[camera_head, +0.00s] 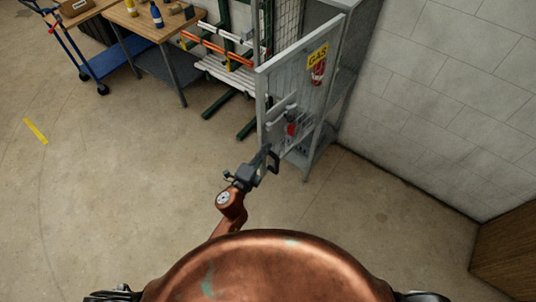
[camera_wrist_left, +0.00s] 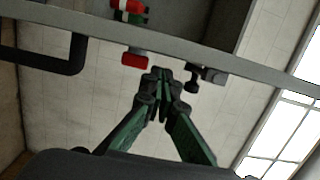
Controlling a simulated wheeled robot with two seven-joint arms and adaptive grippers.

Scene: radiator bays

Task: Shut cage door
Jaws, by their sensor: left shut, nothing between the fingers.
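The cage door (camera_head: 262,112) is a grey framed panel with a yellow GAS sign (camera_head: 317,56), right of centre in the head view. It seems to stand at an angle out from the grey cage (camera_head: 349,62); the exact gap is not clear. My left gripper (camera_head: 272,160) is shut and empty, close to the door's lower left part. In the left wrist view its closed fingers (camera_wrist_left: 164,78) point towards a grey bar (camera_wrist_left: 225,62) of the frame. I cannot tell whether they touch it. My right gripper is not in view.
A wooden workbench (camera_head: 160,28) with bottles and a blue trolley (camera_head: 108,62) stand at the upper left. A rack (camera_head: 222,68) with coloured bars is left of the cage. A block wall (camera_head: 440,90) closes the right side. The floor at left is clear.

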